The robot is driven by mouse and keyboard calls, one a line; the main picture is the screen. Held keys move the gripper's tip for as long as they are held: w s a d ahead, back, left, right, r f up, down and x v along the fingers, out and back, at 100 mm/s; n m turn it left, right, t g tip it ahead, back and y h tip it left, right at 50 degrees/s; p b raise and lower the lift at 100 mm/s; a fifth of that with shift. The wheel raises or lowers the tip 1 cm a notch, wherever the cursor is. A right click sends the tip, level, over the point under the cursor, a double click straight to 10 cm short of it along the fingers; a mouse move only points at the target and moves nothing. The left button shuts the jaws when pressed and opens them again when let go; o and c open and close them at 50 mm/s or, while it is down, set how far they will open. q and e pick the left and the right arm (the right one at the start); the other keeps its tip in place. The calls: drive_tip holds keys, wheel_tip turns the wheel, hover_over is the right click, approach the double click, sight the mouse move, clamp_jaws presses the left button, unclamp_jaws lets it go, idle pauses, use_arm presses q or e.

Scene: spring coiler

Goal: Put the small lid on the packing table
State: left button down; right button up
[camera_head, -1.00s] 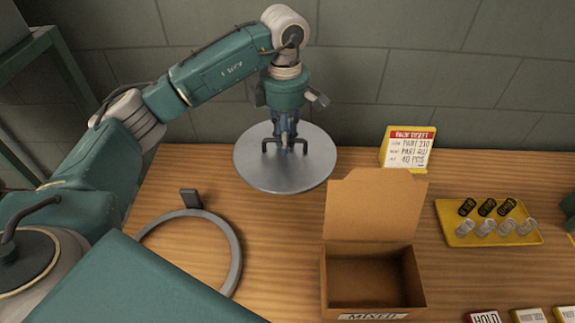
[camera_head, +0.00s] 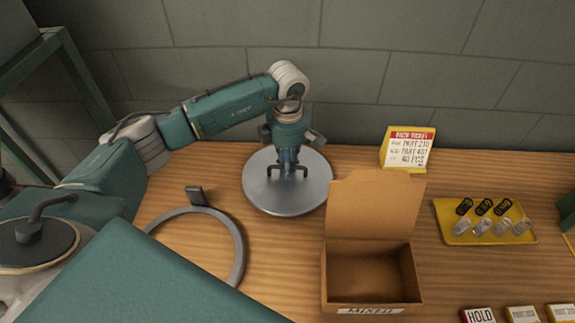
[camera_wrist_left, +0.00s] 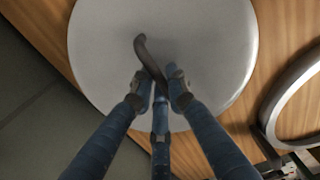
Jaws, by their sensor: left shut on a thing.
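The small lid (camera_head: 287,196) is a round grey metal disc with a dark handle on top. It is over the back left part of the wooden packing table (camera_head: 300,258). My left gripper (camera_head: 287,170) is above the lid's middle and shut on its handle. In the left wrist view the lid (camera_wrist_left: 215,50) fills the upper middle, and the gripper fingers (camera_wrist_left: 158,88) close around the dark curved handle (camera_wrist_left: 147,58). I cannot tell whether the lid's underside touches the tabletop. My right gripper is not in view.
A grey ring with an upright tab (camera_head: 238,250) lies at the left. An open cardboard box marked MIXED (camera_head: 372,272) stands in the middle. A ticket stand (camera_head: 405,150), a yellow tray (camera_head: 480,237) of springs and label blocks (camera_head: 480,315) are on the right. A wall stands behind.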

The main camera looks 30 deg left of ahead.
use_arm(q)
drive_tip(key=c, duration=2.2)
unclamp_jaws()
drive_tip(key=shift+f, duration=0.15)
drive_tip(key=o, duration=0.5)
drive_tip(key=shift+r, duration=0.4)
wheel_tip(320, 180, up, 12)
drive_tip(key=b, duration=0.3)
drive_tip(key=shift+f, duration=0.2)
